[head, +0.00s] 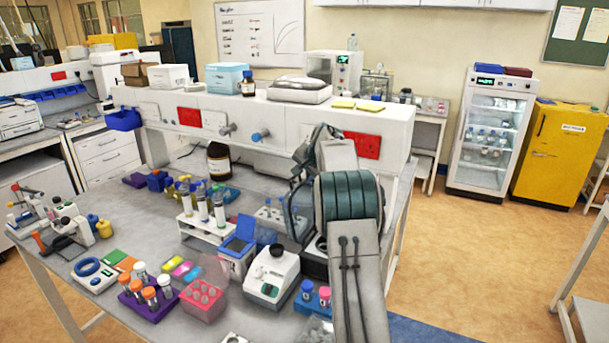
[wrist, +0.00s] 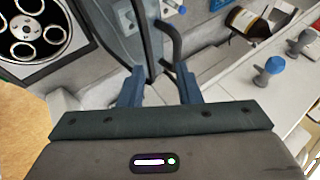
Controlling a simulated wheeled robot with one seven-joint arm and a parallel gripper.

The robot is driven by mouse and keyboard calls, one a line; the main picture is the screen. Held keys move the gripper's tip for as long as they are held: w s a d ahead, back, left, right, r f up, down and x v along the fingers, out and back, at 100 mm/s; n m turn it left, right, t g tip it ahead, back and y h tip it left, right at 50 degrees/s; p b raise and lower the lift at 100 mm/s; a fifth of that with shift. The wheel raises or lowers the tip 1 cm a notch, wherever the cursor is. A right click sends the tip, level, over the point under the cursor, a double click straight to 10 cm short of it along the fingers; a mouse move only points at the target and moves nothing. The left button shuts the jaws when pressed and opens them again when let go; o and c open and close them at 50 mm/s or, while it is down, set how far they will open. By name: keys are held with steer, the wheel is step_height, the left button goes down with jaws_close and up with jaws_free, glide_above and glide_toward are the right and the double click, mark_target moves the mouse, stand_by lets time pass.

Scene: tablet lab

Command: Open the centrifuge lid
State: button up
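The centrifuge (head: 314,264) stands at the right of the bench in the head view, mostly hidden behind my arm. Its rotor (wrist: 35,30) with round holes is uncovered at the upper left of the wrist view. The grey-blue lid (wrist: 112,32) with a dark rim stands raised beside the rotor; part of it also shows in the head view (head: 291,208). My gripper (wrist: 160,88) is at the lid's edge. Its two blue fingers are apart, with the dark rim near and partly between them. I see no firm grip on it. The fingertips are hard to make out in the head view.
A white instrument (head: 271,277) stands just left of the centrifuge, with a tube rack (head: 268,222) behind it. A brown bottle (head: 218,161) and the raised shelf (head: 270,112) are at the back. Racks crowd the bench's left; open floor lies right.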

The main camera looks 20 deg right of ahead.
steer(key=b+v, duration=0.3)
steer(key=v, duration=1)
steer(key=shift+s+r+b, duration=0.25)
steer(key=shift+r+b, duration=0.05)
steer(key=shift+b, duration=0.1)
steer(key=shift+d, duration=0.1)
